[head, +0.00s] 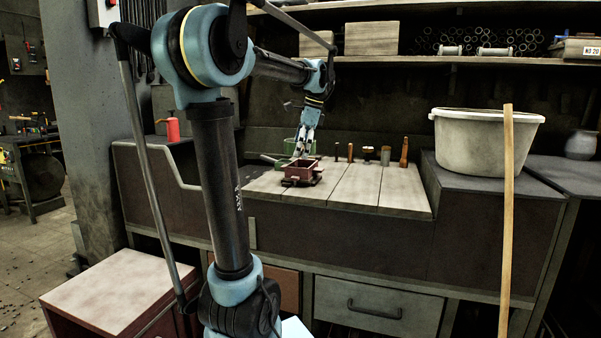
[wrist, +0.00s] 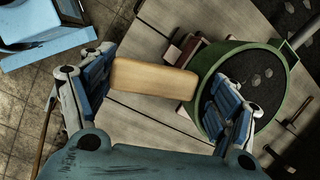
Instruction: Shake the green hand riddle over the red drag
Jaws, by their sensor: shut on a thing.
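The green hand riddle (head: 289,147) is round, with a green rim and a dark inside. In the wrist view its rim (wrist: 205,57) and light wooden handle (wrist: 155,80) show large. My gripper (head: 306,143) is shut on the riddle; in the wrist view the handle lies between its two fingers (wrist: 158,78). The red drag (head: 302,172) is an open box on the wooden boards of the bench. In the head view the riddle appears just above and behind it. In the wrist view the drag (wrist: 185,50) is largely hidden by the riddle and handle.
Several small tools, including a wooden one (head: 404,152), stand along the back of the boards (head: 360,190). A white tub (head: 486,142) is at the right, with a wooden pole (head: 507,200) in front. A red can (head: 172,126) stands at the left. A shelf (head: 440,61) hangs above.

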